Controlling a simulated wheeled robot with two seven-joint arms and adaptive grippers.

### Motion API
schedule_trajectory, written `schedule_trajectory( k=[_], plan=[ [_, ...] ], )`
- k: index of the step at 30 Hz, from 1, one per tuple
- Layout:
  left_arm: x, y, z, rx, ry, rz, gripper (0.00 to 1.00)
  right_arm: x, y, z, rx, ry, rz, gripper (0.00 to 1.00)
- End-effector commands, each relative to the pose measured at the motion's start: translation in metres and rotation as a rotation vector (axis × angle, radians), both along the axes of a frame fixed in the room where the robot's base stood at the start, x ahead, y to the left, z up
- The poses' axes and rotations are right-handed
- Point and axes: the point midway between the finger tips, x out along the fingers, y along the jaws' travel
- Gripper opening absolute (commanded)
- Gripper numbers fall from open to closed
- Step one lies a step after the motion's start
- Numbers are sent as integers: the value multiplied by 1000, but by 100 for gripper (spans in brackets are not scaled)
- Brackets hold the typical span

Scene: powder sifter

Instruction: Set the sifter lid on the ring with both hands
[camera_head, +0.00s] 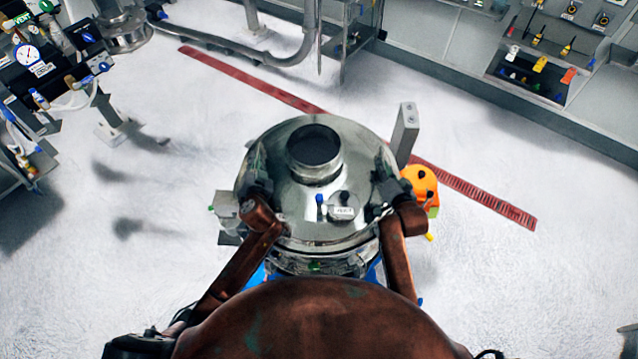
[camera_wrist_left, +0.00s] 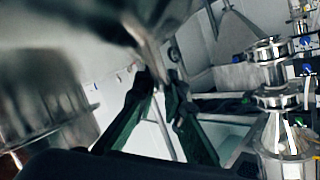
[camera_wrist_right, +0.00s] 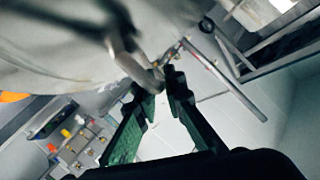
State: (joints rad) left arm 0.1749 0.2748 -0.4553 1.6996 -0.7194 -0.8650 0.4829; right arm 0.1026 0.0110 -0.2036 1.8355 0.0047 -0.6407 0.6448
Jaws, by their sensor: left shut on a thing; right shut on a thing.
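The sifter lid (camera_head: 318,190) is a shiny round metal dome with a short open spout on top. In the head view it sits over the metal sifter ring (camera_head: 320,262), whose lower edge shows below it. Whether lid and ring touch is unclear. My left gripper (camera_head: 262,185) is at the lid's left side; in the left wrist view its fingers (camera_wrist_left: 160,82) are shut on a lid handle (camera_wrist_left: 150,50). My right gripper (camera_head: 384,188) is at the right side; in the right wrist view its fingers (camera_wrist_right: 163,82) are shut on the other handle (camera_wrist_right: 130,55).
A grey post (camera_head: 404,135) and an orange unit (camera_head: 421,185) stand close on the right. A red floor grating (camera_head: 250,78) runs behind the sifter. Equipment with gauges (camera_head: 30,60) is at the far left, and shelving (camera_head: 545,60) is at the back right. The surrounding white floor is mostly clear.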

Motion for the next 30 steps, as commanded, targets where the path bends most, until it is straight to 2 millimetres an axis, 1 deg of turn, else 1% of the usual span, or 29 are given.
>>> schedule_trajectory(
  k=[1,6,7,14,23,26,29,30],
  plan=[
    [2,-1,4,2,-13,-3,0,2,1,5,2,-16,1,0],
    [2,-1,-3,2,-12,-4,0,2,1,-2,2,-16,1,0],
    [0,0,-8,0,0,0,11,0,0,-8,0,0,0,11],
    [0,0,-6,0,-2,0,27,0,0,-6,1,-3,0,27],
    [-2,0,-7,0,0,0,27,0,0,-7,0,0,0,27],
    [-9,-3,-5,-1,-1,-1,27,0,0,-8,0,0,0,27],
    [-24,-6,-1,-4,0,-1,27,0,0,-8,0,0,0,27],
    [-32,-7,1,-4,0,0,27,0,0,-8,0,0,0,27]
  ],
)
